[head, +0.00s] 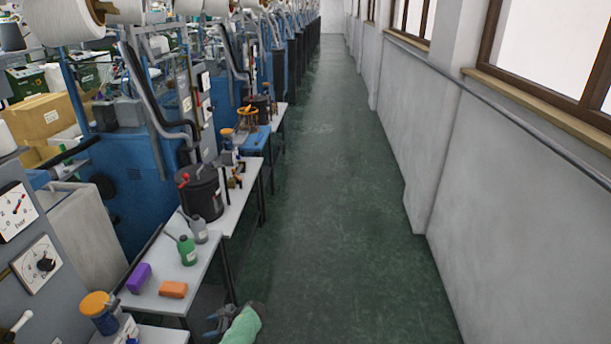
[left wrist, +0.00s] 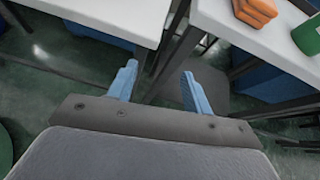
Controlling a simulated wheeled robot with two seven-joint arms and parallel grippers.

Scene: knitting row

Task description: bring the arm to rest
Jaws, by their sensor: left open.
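My left gripper (head: 222,322) shows at the bottom of the head view, beside the front table's right edge and over the green floor. In the left wrist view my left gripper (left wrist: 160,88) has its two blue fingers spread apart, with nothing between them. It points at the gap between two white table tops. My right gripper is not in view.
The near white table (head: 205,262) holds a purple block (head: 139,278), an orange block (head: 173,289) and a green bottle (head: 187,251). Blue knitting machines line the left side. The green floor aisle (head: 330,220) is clear up to the grey wall (head: 510,200) on the right.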

